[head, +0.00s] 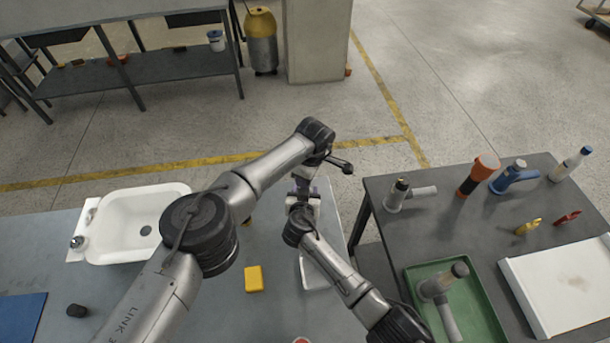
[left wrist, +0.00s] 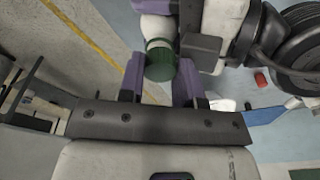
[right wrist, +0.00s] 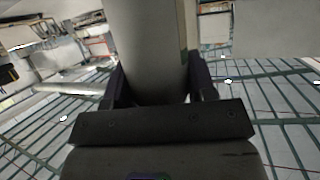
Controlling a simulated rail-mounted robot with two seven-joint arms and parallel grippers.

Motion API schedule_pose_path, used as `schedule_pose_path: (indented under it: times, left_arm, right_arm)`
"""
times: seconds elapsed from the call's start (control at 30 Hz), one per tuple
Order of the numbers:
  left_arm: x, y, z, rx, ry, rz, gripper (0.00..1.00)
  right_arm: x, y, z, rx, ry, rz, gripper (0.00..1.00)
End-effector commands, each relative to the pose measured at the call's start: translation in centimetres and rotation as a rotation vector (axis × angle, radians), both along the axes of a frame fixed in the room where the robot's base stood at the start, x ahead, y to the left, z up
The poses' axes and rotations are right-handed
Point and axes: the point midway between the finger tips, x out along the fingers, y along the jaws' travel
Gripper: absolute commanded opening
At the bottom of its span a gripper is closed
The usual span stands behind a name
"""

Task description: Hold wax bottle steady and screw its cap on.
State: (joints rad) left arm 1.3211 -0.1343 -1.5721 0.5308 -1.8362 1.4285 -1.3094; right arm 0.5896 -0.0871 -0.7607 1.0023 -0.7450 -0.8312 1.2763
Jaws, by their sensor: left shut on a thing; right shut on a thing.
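The green cap (left wrist: 160,66) sits between the purple fingers of my left gripper (left wrist: 160,82), which is shut on it. The pale wax bottle (left wrist: 156,27) is directly beyond the cap in the left wrist view, in line with it; whether the threads are engaged cannot be told. My right gripper (right wrist: 155,88) is shut on the bottle, whose pale body (right wrist: 148,45) fills the space between its dark fingers in the right wrist view.
A white basin (head: 132,226), a yellow block (head: 253,279), a black knob (head: 77,310) and a blue mat (head: 20,316) lie on the left bench. The right bench holds several tools and bottles, a green tray (head: 479,321) and a white panel (head: 565,287). An open gap separates the benches.

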Motion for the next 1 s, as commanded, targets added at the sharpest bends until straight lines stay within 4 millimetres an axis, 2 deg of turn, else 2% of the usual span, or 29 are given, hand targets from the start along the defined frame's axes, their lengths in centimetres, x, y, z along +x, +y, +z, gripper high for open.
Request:
schedule_pose_path:
  times: [0.03,0.7,0.73,0.8,1.0]
  left_arm:
    - [-0.58,-0.11,-1.26,0.001,0.016,-0.002,0.10]
    - [-0.21,0.36,-1.71,0.006,0.002,0.004,0.10]
    - [-0.21,0.37,-1.70,0.006,0.002,0.004,0.35]
    - [-0.20,0.40,-1.71,0.006,0.002,0.004,0.40]
    - [-0.23,0.43,-1.69,0.007,0.005,0.005,0.40]
  right_arm:
    - [0.42,0.01,0.68,-0.002,-0.015,0.001,0.09]
    - [0.34,0.41,0.84,-0.002,-0.020,0.008,0.09]
    - [0.34,0.42,0.84,-0.002,-0.020,0.008,0.09]
    - [0.34,0.42,0.84,-0.002,-0.019,0.008,0.09]
    - [0.36,0.36,0.85,-0.001,-0.019,0.006,0.09]
